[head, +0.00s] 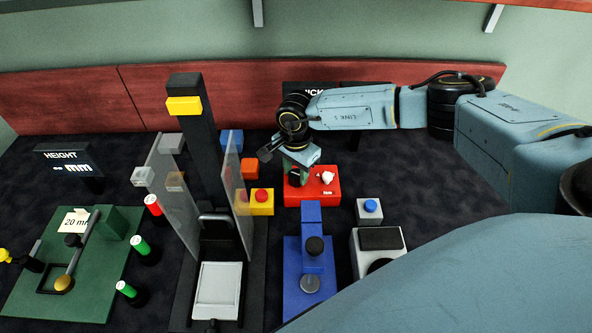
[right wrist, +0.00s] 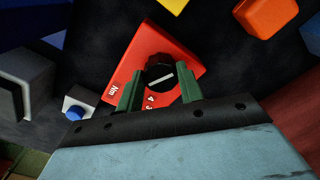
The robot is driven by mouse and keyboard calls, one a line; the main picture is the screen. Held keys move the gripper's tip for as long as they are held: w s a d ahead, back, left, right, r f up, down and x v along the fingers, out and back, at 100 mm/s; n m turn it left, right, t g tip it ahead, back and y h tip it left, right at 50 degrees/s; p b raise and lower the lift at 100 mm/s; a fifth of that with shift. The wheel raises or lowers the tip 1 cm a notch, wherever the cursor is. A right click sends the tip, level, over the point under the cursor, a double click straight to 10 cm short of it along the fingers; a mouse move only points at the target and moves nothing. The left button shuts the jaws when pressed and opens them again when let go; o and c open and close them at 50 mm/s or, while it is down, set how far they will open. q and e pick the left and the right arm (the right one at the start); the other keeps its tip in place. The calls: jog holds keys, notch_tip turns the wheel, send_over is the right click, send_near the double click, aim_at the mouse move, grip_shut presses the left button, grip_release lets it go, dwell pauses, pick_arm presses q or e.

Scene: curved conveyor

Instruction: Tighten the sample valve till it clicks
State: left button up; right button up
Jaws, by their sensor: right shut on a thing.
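A red box (head: 332,196) marked "Nm" stands right of the middle in the head view. In the right wrist view, the red box (right wrist: 185,60) bears a round black knob (right wrist: 160,72) with a white pointer line and white numbers. No label names it as the sample valve. My right gripper (head: 295,172) reaches down over the left part of the red box. In the right wrist view, the two green fingers of my right gripper (right wrist: 160,80) stand on either side of the knob, shut on it. The fingertip contact is partly hidden. My left gripper is not in view.
A yellow box with a red button (head: 262,196) and an orange block (head: 250,169) stand left of the red box. A blue fixture (head: 298,262) is in front; a blue-buttoned box (head: 369,211) stands right. A tall black stand (head: 189,120) with clear side panels is further left.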

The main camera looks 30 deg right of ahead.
aim_at(296, 175)
jog(key=shift+m, duration=0.4)
jog(key=o, duration=1)
jog(key=shift+r, duration=0.15)
notch_tip(296, 175, up, 13)
jog(key=shift+p, duration=0.35)
jog(key=shift+r, duration=0.1)
